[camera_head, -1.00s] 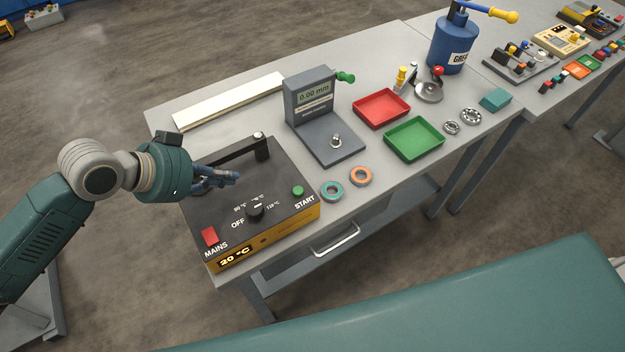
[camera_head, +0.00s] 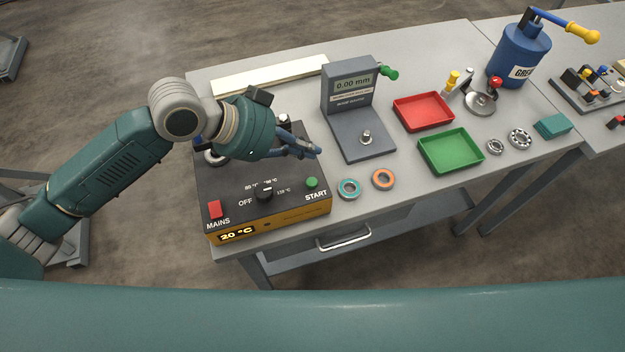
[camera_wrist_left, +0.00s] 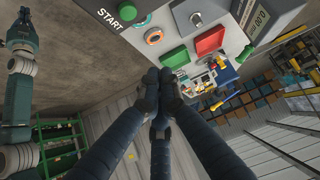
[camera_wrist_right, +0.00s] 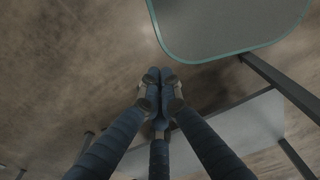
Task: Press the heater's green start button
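The heater (camera_head: 225,190) is a dark box with a yellow front on the near left of the bench. Its green start button (camera_head: 312,182) is at the right of its top, beside the word START; it also shows in the left wrist view (camera_wrist_left: 128,13). A red MAINS switch, a black knob and a 20 °C display are on it too. My left gripper (camera_head: 316,152) is above the heater's right side, apart from the button. Its fingers are together and empty in the left wrist view (camera_wrist_left: 159,76). My right gripper (camera_wrist_right: 160,75) has its fingers together, empty, with floor behind.
A grey gauge (camera_head: 350,100) reading 0.00 mm stands right of the heater. A teal ring (camera_head: 348,195) and an orange ring (camera_head: 389,185) lie near the button. Red (camera_head: 422,98) and green trays (camera_head: 480,155) are further right, with a blue grease can (camera_head: 505,60) behind.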

